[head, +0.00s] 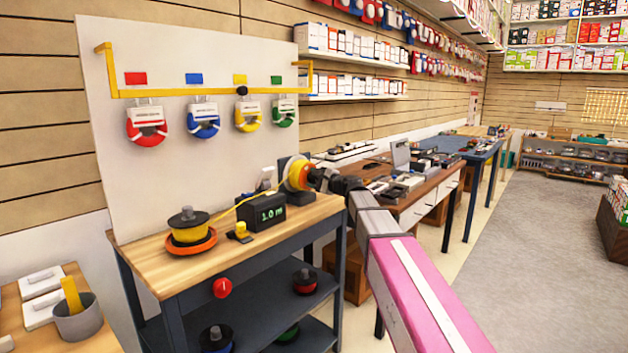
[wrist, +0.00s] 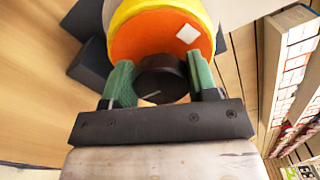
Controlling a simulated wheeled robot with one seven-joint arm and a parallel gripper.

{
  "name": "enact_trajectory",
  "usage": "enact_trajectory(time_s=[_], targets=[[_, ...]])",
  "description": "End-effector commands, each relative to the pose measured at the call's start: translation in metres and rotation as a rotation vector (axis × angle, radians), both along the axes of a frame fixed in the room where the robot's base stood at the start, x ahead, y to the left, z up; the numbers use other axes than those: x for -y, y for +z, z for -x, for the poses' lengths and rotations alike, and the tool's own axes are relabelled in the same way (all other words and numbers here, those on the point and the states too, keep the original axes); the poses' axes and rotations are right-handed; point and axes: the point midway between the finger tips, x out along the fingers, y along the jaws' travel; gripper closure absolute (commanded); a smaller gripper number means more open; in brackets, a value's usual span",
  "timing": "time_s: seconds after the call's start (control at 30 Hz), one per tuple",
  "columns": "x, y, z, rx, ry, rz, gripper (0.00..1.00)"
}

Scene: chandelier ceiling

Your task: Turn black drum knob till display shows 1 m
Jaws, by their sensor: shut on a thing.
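The orange and yellow drum (head: 299,175) stands at the right end of the wooden bench. The black knob (wrist: 162,80) sits at the centre of its orange face in the wrist view. My gripper (wrist: 160,82) has its green fingers on both sides of the knob and is shut on it; in the head view my gripper (head: 318,179) meets the drum from the right. The black display box (head: 262,212) reads what looks like "1.0 m" in green. A yellow line runs from the drum to a spool (head: 188,226) on an orange dish. A white square mark (wrist: 188,34) shows on the drum face.
A small yellow-topped device (head: 241,231) lies in front of the display. A red knob (head: 222,288) is on the bench front. Open floor lies to the right.

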Motion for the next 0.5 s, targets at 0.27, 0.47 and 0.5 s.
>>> enact_trajectory(time_s=[0.27,0.47,0.5], targets=[[0.0006,-0.0011,0.0005,-0.001,0.0,0.002,0.71],[0.0005,-0.0008,0.0004,0.0,-0.001,0.002,0.21],[0.0004,-0.0007,0.0003,0.0,-0.001,0.002,0.21]])
